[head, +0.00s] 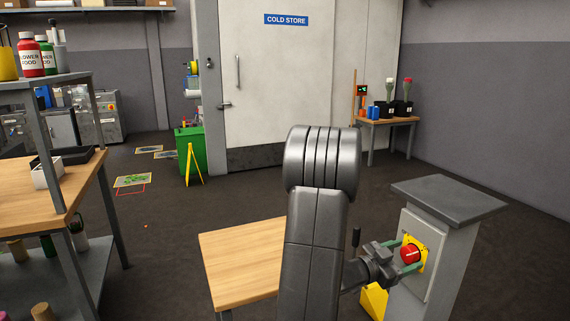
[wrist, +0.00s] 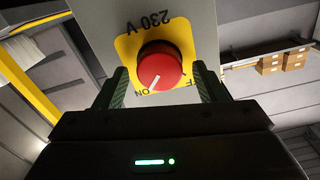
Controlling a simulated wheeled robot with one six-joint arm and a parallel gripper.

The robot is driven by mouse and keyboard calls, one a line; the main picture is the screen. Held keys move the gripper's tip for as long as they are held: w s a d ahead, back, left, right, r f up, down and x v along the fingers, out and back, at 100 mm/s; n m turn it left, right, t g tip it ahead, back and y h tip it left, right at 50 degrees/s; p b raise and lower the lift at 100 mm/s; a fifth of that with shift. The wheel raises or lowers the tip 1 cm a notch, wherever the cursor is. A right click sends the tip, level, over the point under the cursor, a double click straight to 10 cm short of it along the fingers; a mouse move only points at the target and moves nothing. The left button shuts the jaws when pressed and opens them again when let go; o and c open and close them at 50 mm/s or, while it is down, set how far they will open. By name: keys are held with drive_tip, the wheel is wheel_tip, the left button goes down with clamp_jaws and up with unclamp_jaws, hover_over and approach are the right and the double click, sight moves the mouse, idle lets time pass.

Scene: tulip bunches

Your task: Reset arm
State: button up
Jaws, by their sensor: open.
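My arm reaches forward in the middle of the head view, and my gripper (head: 408,257) is at a grey pedestal (head: 456,250) on the right. A red rotary knob (head: 410,254) sits on a yellow plate on the pedestal's pale panel (head: 421,230). In the wrist view the red knob (wrist: 159,67) lies between the two dark green fingers of my gripper (wrist: 160,88). The fingers are apart, with a gap on each side of the knob. The knob's white pointer mark is toward "ON".
A low wooden table (head: 238,262) stands left of my arm. A wooden bench (head: 50,195) with a shelf is at the left. A green bin (head: 190,150) and yellow stand (head: 193,165) are near the cold store door (head: 275,80). Dark floor lies between them.

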drive_tip(key=shift+r+n+p, duration=0.25)
drive_tip(key=shift+n+p, duration=0.55)
drive_tip(key=shift+n, duration=0.2)
drive_tip(key=p+v, duration=0.1)
drive_tip(key=v, duration=1.2)
drive_tip(key=shift+a+f, duration=0.3)
drive_tip(key=shift+s, duration=0.1)
